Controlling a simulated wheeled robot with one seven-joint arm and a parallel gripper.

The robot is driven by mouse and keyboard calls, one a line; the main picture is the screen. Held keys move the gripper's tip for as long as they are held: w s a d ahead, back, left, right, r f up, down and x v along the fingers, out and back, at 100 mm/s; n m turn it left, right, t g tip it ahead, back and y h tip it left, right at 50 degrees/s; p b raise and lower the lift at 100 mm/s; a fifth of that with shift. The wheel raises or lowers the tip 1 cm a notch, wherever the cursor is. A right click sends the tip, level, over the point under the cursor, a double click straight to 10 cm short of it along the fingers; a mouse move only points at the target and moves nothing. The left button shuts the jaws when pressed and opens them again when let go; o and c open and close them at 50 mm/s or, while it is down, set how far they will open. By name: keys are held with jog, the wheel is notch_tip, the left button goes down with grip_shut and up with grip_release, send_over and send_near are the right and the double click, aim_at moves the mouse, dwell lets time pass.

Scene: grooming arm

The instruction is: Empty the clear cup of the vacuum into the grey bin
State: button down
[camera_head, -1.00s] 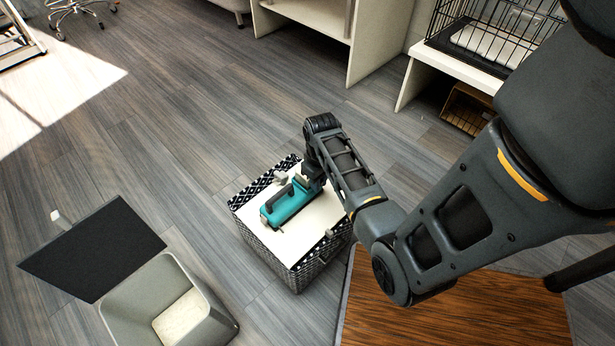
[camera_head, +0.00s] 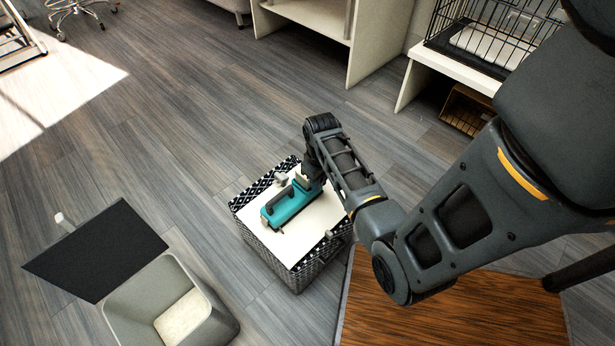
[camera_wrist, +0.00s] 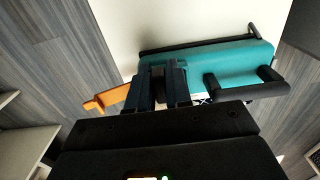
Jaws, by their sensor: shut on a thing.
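The teal handheld vacuum (camera_head: 290,207) with a dark handle lies on the white top of a black-and-white patterned basket. It also shows in the wrist view (camera_wrist: 225,62). My gripper (camera_wrist: 163,72) is at the vacuum's far right end in the head view, shut on what looks like its clear cup. The fingers hide most of the cup, and I cannot see its contents. An orange piece (camera_wrist: 112,98) sticks out left of the fingers. The grey bin (camera_head: 212,325) stands on the floor at lower left, its black lid (camera_head: 95,250) open.
The patterned basket (camera_head: 300,275) stands between the bin and a brown wooden surface (camera_head: 450,315). A small grey piece (camera_head: 281,178) sits near the basket's back edge. A white shelf unit (camera_head: 380,45) and a wire cage (camera_head: 495,30) stand behind. Floor between basket and bin is clear.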

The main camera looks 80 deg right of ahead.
jog(key=shift+r+p, duration=1.45)
jog(key=shift+p, duration=0.15)
